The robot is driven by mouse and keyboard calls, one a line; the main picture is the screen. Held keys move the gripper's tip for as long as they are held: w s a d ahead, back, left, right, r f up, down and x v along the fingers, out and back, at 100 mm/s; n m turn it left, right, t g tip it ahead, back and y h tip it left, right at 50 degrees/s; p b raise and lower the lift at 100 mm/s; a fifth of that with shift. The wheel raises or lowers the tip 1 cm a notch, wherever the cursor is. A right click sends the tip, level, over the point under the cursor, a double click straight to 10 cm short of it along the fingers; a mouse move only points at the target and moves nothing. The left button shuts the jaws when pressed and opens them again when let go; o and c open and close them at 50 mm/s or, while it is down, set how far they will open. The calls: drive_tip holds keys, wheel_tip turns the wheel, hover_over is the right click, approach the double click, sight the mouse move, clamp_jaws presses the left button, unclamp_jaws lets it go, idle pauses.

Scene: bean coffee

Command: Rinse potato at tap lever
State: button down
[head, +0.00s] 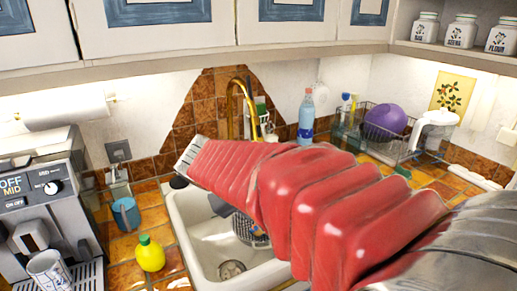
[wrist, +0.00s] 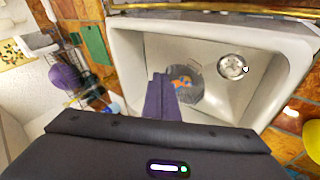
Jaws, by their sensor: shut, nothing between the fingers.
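The brass tap (head: 229,112) stands behind the white sink (head: 205,255) in the head view. A brass bar also shows along the top edge of the wrist view (wrist: 215,9). I cannot make out a separate lever. My gripper (wrist: 160,76) is shut and empty above the sink, its dark purple fingers pointing into the basin. A round grey mesh piece (wrist: 187,72) with an orange patch lies in the sink. I cannot clearly identify a potato.
A yellow lemon-shaped bottle (head: 150,254) and blue cup (head: 126,214) stand left of the sink, beside the coffee machine (head: 50,185). A clear bottle (head: 306,118) stands behind. A dish rack with a purple bowl (head: 385,120) is at right. Cabinets (head: 160,30) hang above.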

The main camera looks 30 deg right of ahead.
drive_tip(key=s+a+f+m+t+y, duration=0.1)
drive_tip(key=s+a+f+y, duration=0.1)
drive_tip(key=s+a+y, duration=0.25)
drive_tip(key=s+a+f+t+y, duration=0.1)
drive_tip(key=s+a+f+y, duration=0.25)
drive_tip(key=a, duration=0.25)
drive_tip(key=w+d+f+m+t+y, duration=0.1)
drive_tip(key=w+d+m+t+y, duration=0.1)
drive_tip(key=w+d+m, duration=0.55)
drive_tip(key=w+d+f+m+t+y, duration=0.1)
drive_tip(key=w+d+m+t+y, duration=0.1)
drive_tip(key=w+d+m, duration=0.5)
drive_tip(key=w+d+r+m+t+h, duration=0.1)
drive_tip(key=w+d+m+t, duration=0.2)
drive_tip(key=w+d+m, duration=0.3)
drive_tip(key=w+d+r+m+t+h, duration=0.2)
drive_tip(key=w+d+m+t, duration=0.2)
drive_tip(key=w+d+m, duration=0.3)
drive_tip(key=d+m, duration=0.3)
drive_tip(key=d, duration=0.4)
drive_tip(key=shift+r, duration=0.25)
drive_tip(key=shift+w, duration=0.1)
